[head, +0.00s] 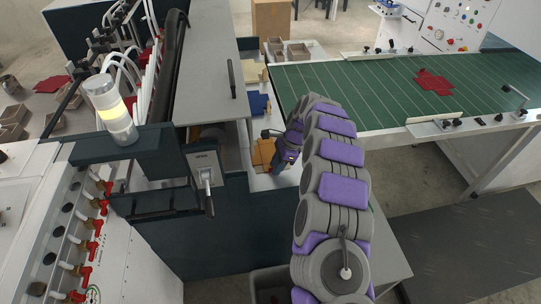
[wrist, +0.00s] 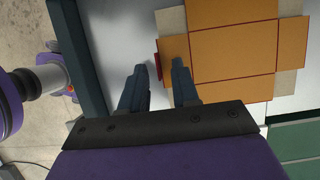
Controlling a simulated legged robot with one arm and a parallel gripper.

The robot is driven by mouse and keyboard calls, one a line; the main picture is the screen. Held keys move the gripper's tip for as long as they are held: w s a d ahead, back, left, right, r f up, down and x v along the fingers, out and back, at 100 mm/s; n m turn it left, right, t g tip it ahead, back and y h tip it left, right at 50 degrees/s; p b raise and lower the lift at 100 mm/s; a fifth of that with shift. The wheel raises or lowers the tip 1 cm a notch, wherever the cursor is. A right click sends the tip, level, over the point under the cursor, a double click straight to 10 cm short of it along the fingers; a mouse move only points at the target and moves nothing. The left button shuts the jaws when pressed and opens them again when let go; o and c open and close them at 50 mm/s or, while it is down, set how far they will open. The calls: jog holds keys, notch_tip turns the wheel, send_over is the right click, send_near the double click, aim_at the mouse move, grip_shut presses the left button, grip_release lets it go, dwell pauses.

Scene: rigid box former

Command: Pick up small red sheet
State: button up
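A small red sheet shows in the wrist view as a thin red strip (wrist: 158,67) at the left edge of an orange flat blank (wrist: 231,44). My gripper (wrist: 160,68) is open, with the strip in the gap between its fingertips. I cannot tell whether either finger touches it. In the head view my gripper (head: 271,147) is low over the grey surface beside the orange blank (head: 263,153). The small red strip cannot be made out there.
A red cut-out sheet (head: 433,83) lies on the green conveyor (head: 345,92) at right. Another red sheet (head: 52,84) lies on the left table. A blue sheet (head: 253,104) lies behind my gripper. The dark machine (head: 225,220) stands close at left.

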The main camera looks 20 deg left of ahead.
jog(key=shift+s+a, duration=0.15)
jog(key=shift+a, duration=0.25)
jog(key=shift+a+f, duration=0.15)
jog(key=shift+a, duration=0.05)
jog(key=shift+c, duration=0.5)
jog(key=shift+d, duration=0.15)
jog(key=shift+c, duration=0.8)
jog(key=shift+d, duration=0.85)
grip_shut()
